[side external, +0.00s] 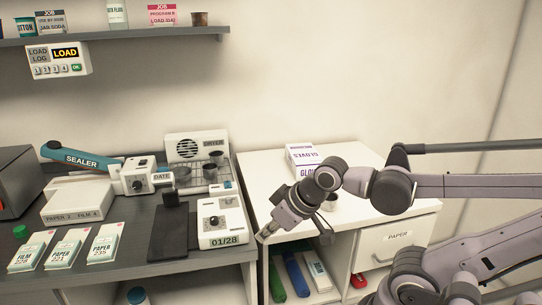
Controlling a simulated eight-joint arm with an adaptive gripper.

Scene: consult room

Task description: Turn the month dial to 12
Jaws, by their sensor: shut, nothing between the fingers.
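A white box (233,227) on the dark worktop shows "01/28" on its front edge and carries a small dark knob (214,220) on top. A second white unit with a round dial (137,185) sits at the sealer, beside a label reading "DATE" (161,177). I cannot tell which of these is the month dial, and no dial numbers are readable. My gripper (263,237) is shut and empty. It points down and left, just right of the "01/28" box, apparently apart from it.
A teal-handled sealer (80,157), a dryer (188,150) with dark cups, and a black stand (174,225) crowd the worktop. Paper and film packs (68,249) lie front left. The white cabinet (262,172) at right bears a glove box (302,158). A shelf (120,36) hangs above.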

